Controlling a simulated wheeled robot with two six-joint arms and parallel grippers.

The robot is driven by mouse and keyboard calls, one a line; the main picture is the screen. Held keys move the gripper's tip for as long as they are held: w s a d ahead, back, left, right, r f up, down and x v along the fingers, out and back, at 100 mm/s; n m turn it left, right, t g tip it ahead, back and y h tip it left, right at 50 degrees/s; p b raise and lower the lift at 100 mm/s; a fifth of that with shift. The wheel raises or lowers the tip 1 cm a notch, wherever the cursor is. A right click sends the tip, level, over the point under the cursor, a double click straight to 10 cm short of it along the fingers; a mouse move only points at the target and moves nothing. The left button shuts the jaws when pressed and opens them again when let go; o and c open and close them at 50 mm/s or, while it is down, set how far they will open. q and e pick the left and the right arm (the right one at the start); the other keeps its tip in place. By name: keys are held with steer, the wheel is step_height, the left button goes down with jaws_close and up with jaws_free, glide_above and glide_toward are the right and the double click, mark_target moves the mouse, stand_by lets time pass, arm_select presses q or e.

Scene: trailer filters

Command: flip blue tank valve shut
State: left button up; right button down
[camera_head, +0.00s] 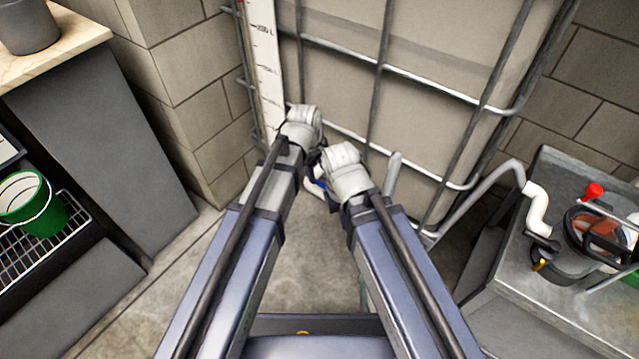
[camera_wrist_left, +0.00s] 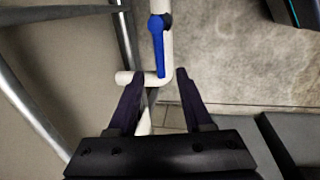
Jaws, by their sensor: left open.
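The blue valve lever (camera_wrist_left: 157,45) sits on a white pipe (camera_wrist_left: 166,62) in the left wrist view. The lever lies roughly in line with the straight part of the pipe, which bends left below it. My left gripper (camera_wrist_left: 162,78) is open, its two dark fingers spread either side of the pipe bend and lever tip; nothing is gripped. In the head view, a bit of blue (camera_head: 320,184) shows between my arm ends, mostly hidden. The caged tank (camera_head: 430,80) stands behind. My right arm's end is beside the left, but its fingers are hidden.
A metal bench (camera_head: 550,300) with a pump-like device (camera_head: 590,240) stands at right, a hose running left from it. A shelf with a green bucket (camera_head: 35,203) stands at left. Tank cage bars (camera_head: 385,60) are close beyond my arms. Bare floor lies at left.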

mark_target(320, 183)
arm_select(q)
steer(key=f+b, duration=0.4)
steer(key=f, duration=0.1)
steer(key=shift+w+d+f, duration=0.15)
steer(key=shift+w+d, duration=0.15)
steer(key=shift+w, duration=0.1)
jaws_close()
stand_by(1.1)
